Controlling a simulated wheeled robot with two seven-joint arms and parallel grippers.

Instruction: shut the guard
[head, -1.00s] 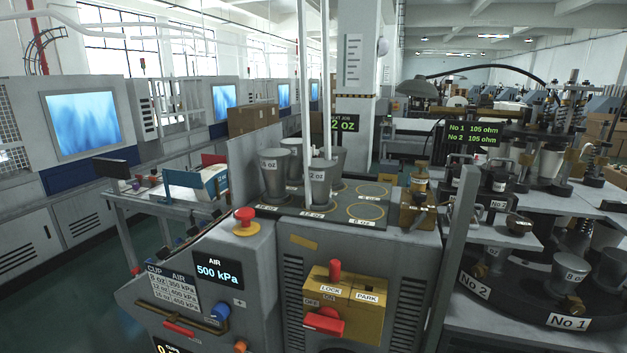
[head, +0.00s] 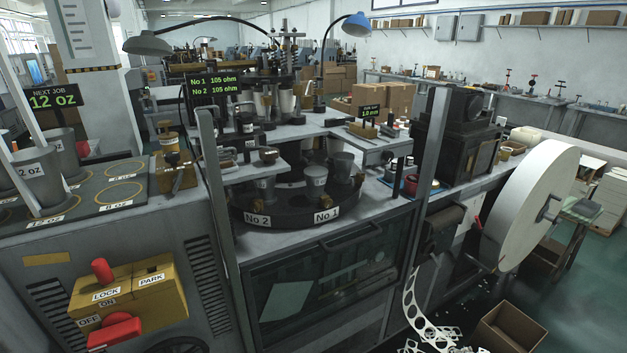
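The guard (head: 320,285) looks like a dark, see-through framed panel with a bar handle (head: 352,236) along its top edge. It sits low on the front of the machine, between two upright grey posts, the left post (head: 212,190) and the right post (head: 428,165). The space between the posts above the panel is open, and the round turntable (head: 285,212) with its metal cups shows there uncovered. Neither of my grippers is in view.
A yellow box labelled LOCK and PARK (head: 128,290), with red handles, is at the lower left. A large white paper roll (head: 530,205) stands at right. A cardboard box (head: 508,328) and punched paper scrap (head: 425,318) lie on the floor in front.

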